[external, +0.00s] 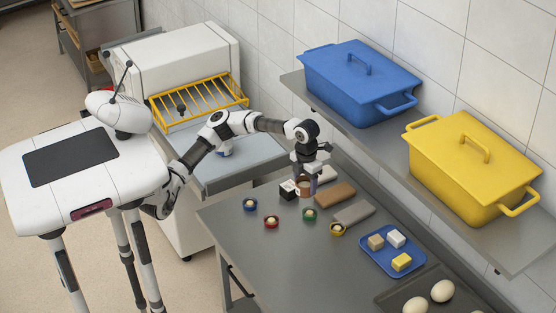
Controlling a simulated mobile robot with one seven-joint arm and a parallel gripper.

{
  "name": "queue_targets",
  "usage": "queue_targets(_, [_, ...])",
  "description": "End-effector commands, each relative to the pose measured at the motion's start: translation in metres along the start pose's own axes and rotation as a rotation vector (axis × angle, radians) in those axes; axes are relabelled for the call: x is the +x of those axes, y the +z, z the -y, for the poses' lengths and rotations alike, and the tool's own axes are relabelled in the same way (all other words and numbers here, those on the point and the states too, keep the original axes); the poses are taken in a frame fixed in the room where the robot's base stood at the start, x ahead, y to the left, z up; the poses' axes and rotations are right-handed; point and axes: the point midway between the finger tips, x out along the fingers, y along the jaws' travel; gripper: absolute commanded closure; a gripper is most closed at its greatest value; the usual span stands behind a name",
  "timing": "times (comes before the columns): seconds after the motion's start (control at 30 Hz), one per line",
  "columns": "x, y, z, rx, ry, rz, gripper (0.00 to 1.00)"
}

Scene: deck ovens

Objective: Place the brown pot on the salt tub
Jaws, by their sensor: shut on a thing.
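My gripper (306,180) points down over the far left part of the grey steel counter. It is shut on a small brown pot (305,189), whose upper part is partly hidden by the fingers. I cannot tell whether the pot touches anything below. A small black and white box (287,190) stands just left of the pot. Several small round tubs stand in front: blue (250,204), red (271,222), green (310,214) and yellow (337,229). No label is readable, so I cannot tell which thing is the salt tub.
A brown block (334,194) and a grey block (354,213) lie right of my gripper. A blue tray (375,262) holds small blocks, and a dark tray (388,302) holds eggs. Blue (345,93) and yellow (462,181) lidded bins sit on the wall shelf. The counter's front is clear.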

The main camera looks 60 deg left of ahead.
Motion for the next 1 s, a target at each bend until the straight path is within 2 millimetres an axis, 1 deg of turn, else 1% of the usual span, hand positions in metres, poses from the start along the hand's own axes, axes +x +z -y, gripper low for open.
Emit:
queue_targets(0.03, [0.001, 0.01, -0.009, 0.053, -0.001, -0.002, 0.65])
queue_targets(0.17, [0.009, 0.032, -0.029, 0.201, -0.002, 0.001, 0.65])
queue_targets(0.27, [0.014, 0.049, -0.049, 0.289, -0.002, 0.001, 0.65])
queue_targets(0.37, [0.019, 0.068, -0.076, 0.358, -0.001, 0.004, 0.65])
queue_targets(0.47, [0.024, 0.087, -0.11, 0.412, 0.002, 0.006, 0.65])
queue_targets(0.53, [0.026, 0.098, -0.137, 0.417, 0.004, 0.007, 0.65])
queue_targets(0.63, [0.026, 0.11, -0.179, 0.316, 0.006, 0.009, 0.65])
queue_targets(0.73, [0.023, 0.116, -0.221, 0.164, 0.008, 0.011, 0.65])
queue_targets(0.77, [0.022, 0.117, -0.233, 0.112, 0.008, 0.011, 0.65])
queue_targets(0.8, [0.021, 0.117, -0.248, 0.036, 0.009, 0.011, 0.65])
queue_targets(0.97, [0.013, 0.114, -0.307, -0.297, 0.008, 0.012, 0.65])
queue_targets(1.0, [0.011, 0.112, -0.322, -0.387, 0.008, 0.012, 0.65])
